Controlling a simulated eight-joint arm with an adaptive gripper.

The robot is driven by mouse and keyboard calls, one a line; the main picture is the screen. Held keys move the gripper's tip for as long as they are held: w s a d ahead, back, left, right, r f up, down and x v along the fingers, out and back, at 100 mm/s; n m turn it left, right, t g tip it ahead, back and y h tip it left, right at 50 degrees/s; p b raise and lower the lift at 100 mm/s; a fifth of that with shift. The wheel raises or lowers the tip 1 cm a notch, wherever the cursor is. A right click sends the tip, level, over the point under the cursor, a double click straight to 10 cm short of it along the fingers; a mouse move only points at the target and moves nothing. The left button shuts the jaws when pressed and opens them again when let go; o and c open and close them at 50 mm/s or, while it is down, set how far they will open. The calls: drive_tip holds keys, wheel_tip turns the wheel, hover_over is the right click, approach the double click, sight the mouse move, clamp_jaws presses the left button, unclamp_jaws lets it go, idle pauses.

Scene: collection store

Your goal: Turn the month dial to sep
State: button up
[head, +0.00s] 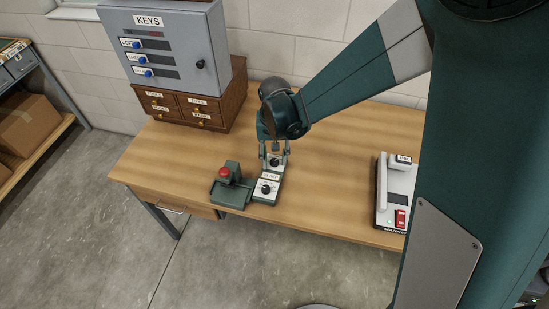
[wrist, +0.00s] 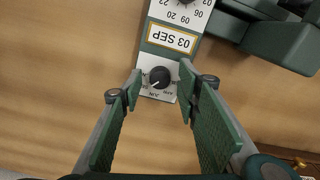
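The month dial (wrist: 159,77) is a round black knob on a white plate, at the end of the grey-green date unit (wrist: 151,48). JUN reads below it; its white mark points to the lower left in the wrist view, and the other small month labels are hard to read. My gripper (wrist: 160,86) is open, one finger on each side of the month dial. No contact shows. In the head view my gripper (head: 274,147) is over the unit's far end.
A green stamp base with a red knob (head: 225,172) stands just left of the date unit. A grey key cabinet (head: 165,45) sits on wooden drawers at the back left. A white device (head: 396,190) stands at the right. The table between is clear.

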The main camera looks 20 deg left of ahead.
sight(277, 161)
wheel_tip(277, 161, up, 12)
idle(0.8)
idle(0.5)
drive_tip(key=s+d+r+t, duration=0.1)
drive_tip(key=d+r, duration=0.3)
drive_tip(key=d, duration=0.3)
drive_tip(key=s+d+r+m+t+y, duration=0.1)
drive_tip(key=d+r, duration=0.2)
drive_tip(key=d, duration=0.4)
drive_tip(key=s+d+r+t, duration=0.1)
drive_tip(key=d+r, duration=0.3)
drive_tip(key=d, duration=0.3)
drive_tip(key=s+d+r+m+t, duration=0.1)
drive_tip(key=s+d+t, duration=0.1)
drive_tip(key=s+d, duration=0.3)
drive_tip(key=s+d+m+t+h, duration=0.1)
drive_tip(key=s+d, duration=0.5)
drive_tip(key=d, duration=0.6)
drive_tip(key=shift+s+r+t, duration=0.25)
drive_tip(key=shift+r+t, duration=0.15)
drive_tip(key=shift+t, duration=0.2)
idle(1.8)
